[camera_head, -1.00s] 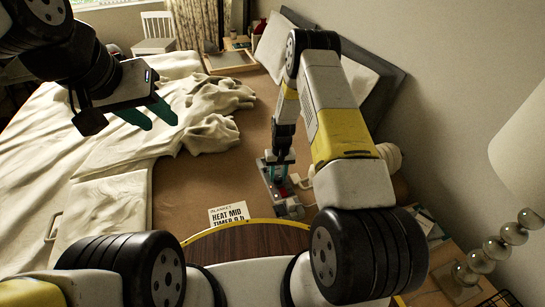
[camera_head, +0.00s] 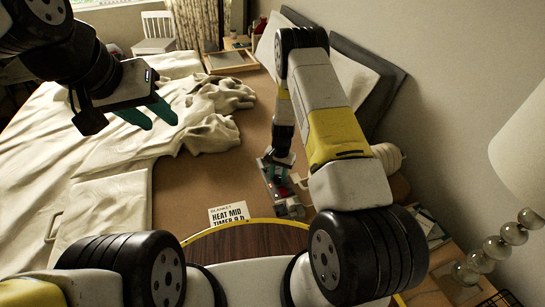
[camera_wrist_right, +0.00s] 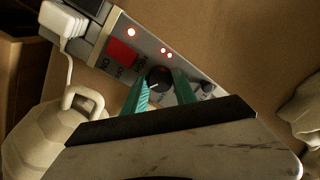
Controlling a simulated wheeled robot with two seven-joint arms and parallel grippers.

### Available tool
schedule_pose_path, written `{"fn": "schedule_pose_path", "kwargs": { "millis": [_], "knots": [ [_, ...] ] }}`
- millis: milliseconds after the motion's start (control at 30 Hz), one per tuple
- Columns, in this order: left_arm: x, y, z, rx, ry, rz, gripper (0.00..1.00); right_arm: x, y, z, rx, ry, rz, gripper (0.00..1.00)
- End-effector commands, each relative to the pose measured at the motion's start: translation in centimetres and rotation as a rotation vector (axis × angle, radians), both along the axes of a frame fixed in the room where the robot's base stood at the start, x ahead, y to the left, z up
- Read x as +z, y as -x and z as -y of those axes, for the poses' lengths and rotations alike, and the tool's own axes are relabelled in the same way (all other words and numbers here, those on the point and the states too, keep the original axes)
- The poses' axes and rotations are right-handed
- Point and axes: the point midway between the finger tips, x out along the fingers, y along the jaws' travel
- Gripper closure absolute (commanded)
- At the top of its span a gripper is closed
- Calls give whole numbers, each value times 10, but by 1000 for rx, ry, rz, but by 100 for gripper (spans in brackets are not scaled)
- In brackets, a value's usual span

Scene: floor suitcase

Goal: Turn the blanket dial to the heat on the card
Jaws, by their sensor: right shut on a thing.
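The card (camera_head: 229,216) lies on the brown bed surface and reads "HEAT MID", with a partly cut-off "TIMER" line below. The grey blanket control unit (camera_head: 290,208) lies to its right. In the right wrist view the unit (camera_wrist_right: 105,40) shows a red switch (camera_wrist_right: 122,52), several lit red lights and the round black dial (camera_wrist_right: 158,76) with a white pointer mark. My right gripper (camera_wrist_right: 160,84) is shut on the dial, one green finger on each side. The dial's scale is mostly hidden. My left gripper (camera_head: 150,117) is open and empty above the bed at the left.
A white plug with a cord (camera_wrist_right: 65,25) is at the unit's end. A pale ribbed bottle-like object (camera_wrist_right: 55,140) stands close to my right gripper. The rumpled cream blanket (camera_head: 110,205) covers the bed's left side.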

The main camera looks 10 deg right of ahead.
Motion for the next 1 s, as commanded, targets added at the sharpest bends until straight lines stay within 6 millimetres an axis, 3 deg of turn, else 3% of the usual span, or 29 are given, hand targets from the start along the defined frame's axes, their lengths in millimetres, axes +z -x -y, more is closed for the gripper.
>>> {"fn": "schedule_pose_path", "kwargs": {
  "millis": [367, 400, 500, 833, 1000],
  "knots": [
    [0, 0, 0, 0, 0, 0, 64, 1, -1, 0, -2, -1, 3, 100],
    [0, 0, 0, 0, 0, 0, 64, 1, -1, 0, -2, -1, 3, 61],
    [0, 0, 0, 0, 0, 0, 64, 0, -1, 0, -2, 0, 2, 45],
    [0, 0, 0, 0, 0, 0, 64, 3, -1, 0, -2, 0, 1, 45],
    [0, 0, 0, 0, 0, 0, 64, 25, -1, 1, -2, 0, 3, 45]
  ]
}}
